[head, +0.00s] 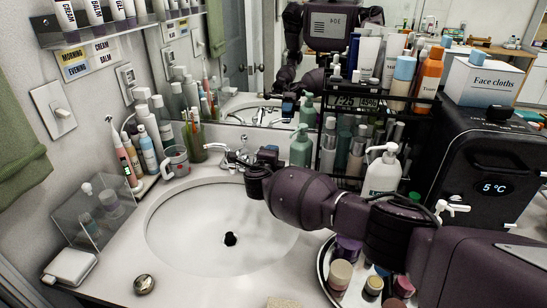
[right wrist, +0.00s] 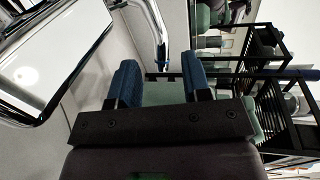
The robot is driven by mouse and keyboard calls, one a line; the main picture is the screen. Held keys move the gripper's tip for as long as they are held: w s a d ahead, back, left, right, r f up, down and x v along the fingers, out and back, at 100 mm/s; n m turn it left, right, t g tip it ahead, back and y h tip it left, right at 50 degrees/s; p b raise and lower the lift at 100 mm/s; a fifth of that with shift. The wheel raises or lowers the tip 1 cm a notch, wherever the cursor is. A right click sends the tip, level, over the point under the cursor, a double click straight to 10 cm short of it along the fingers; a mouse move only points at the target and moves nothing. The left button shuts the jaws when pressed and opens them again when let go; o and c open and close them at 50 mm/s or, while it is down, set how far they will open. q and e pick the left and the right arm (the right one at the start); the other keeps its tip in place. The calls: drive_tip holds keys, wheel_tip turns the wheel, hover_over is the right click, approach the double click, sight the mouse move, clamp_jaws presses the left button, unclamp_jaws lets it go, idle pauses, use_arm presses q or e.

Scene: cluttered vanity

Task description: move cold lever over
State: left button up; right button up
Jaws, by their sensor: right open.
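The chrome faucet (head: 234,157) stands at the back rim of the white basin. Its right-hand side, where the cold lever would be, is mostly hidden behind my right gripper in the head view. My right gripper (head: 268,153) reaches in from the right, beside the faucet. In the right wrist view my right gripper (right wrist: 160,82) is open with two blue finger pads. A chrome lever with a small blue mark (right wrist: 162,55) shows just beyond and between the fingertips; I cannot tell whether they touch. A large chrome part (right wrist: 45,50) fills the upper left there. My left gripper is not in view.
A green pump bottle (head: 301,146) stands close behind my right gripper. A black rack (head: 328,160) of bottles and a white pump bottle (head: 383,172) are right of it. A cup (head: 176,161) stands left of the faucet. The basin (head: 190,235) is empty.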

drive_tip(key=x, duration=0.1)
drive_tip(key=b+x, duration=0.1)
drive_tip(key=x, duration=0.1)
drive_tip(key=shift+f, duration=0.25)
drive_tip(key=shift+w+d+b, duration=0.1)
drive_tip(key=shift+w+b, duration=0.25)
drive_tip(key=shift+b, duration=0.1)
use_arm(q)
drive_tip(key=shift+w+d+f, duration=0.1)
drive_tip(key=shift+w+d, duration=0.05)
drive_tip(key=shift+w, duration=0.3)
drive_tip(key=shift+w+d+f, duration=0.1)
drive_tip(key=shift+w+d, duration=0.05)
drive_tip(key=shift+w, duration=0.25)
use_arm(e)
drive_tip(key=shift+r, duration=0.2)
drive_tip(key=shift+c, duration=0.2)
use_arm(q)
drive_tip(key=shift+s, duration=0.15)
use_arm(e)
clamp_jaws()
